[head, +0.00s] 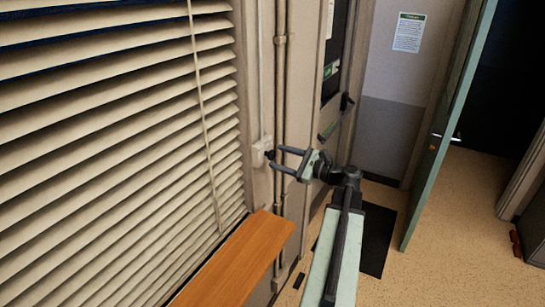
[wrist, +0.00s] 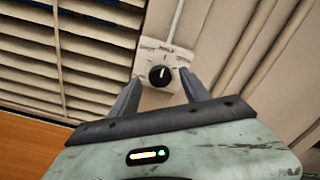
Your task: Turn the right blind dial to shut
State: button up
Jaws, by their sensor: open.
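The blind dial is a round black knob (wrist: 160,75) with a white pointer mark, on a cream wall plate (wrist: 176,58) with small lettering around it. The pointer looks roughly upright; the lettering is too small to read surely. In the head view the dial (head: 270,155) sits on its box (head: 258,154) beside the window. My gripper (head: 276,160) is open, its two fingers pointing at the dial. In the wrist view my gripper (wrist: 158,90) has one finger on each side of the knob, apart from it. The slatted blind (head: 110,130) shows gaps between its slats.
A wooden sill (head: 240,262) juts out below the blind, close to my arm. Vertical pipes (head: 280,90) run along the wall by the dial. A green door (head: 450,130) stands open at the right. The floor there is mostly clear, with a dark mat (head: 377,245).

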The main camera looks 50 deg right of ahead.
jog(key=shift+x, duration=1.2)
grip_shut()
jog(key=shift+a, duration=0.15)
jog(key=n, duration=0.5)
jog(key=shift+s+f+n, duration=0.1)
jog(key=shift+n, duration=0.3)
jog(key=n, duration=0.6)
jog(key=shift+f, duration=0.15)
